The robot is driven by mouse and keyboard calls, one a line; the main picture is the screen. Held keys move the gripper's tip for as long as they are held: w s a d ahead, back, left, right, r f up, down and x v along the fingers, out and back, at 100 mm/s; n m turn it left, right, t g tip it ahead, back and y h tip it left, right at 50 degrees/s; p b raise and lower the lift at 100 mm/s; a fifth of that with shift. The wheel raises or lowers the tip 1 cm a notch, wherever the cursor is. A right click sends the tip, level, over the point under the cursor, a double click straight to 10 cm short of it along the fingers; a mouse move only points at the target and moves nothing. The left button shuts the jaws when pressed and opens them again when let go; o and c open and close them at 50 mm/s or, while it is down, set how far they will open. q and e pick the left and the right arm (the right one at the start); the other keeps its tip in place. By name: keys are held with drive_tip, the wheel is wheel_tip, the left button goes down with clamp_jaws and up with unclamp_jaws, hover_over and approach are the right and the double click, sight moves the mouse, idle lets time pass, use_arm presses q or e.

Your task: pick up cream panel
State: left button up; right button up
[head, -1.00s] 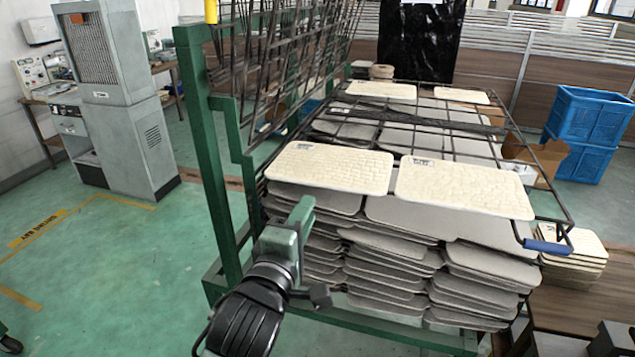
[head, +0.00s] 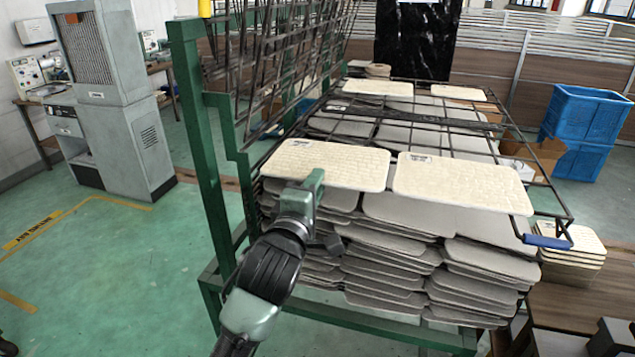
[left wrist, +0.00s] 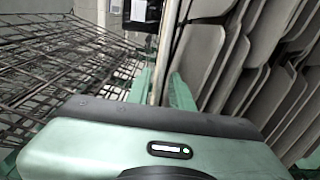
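Two cream panels lie side by side on the front of the wire rack (head: 549,190) in the head view: a left one (head: 330,160) and a right one (head: 465,184). Two more cream panels (head: 378,87) (head: 458,92) lie at the rack's far end. My left gripper (head: 312,188) is at the front edge of the left front panel, one finger overlapping that edge in the picture. In the left wrist view, a thin pale panel edge (left wrist: 165,50) stands between the spread green fingers (left wrist: 161,92); contact is unclear. My right gripper is out of view.
Stacked grey panels (head: 400,250) fill the space under the rack. A green post (head: 205,150) and a raised wire grid (head: 280,60) stand to the left. More cream panels (head: 570,243) are stacked at right. Open floor (head: 110,270) lies left.

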use_arm(q)
clamp_jaws()
idle(1.2)
wheel_tip(320, 180, up, 2)
drive_tip(key=shift+r+p, duration=0.25)
drive_tip(key=shift+p, duration=0.9)
drive_tip(key=shift+s+r, duration=0.1)
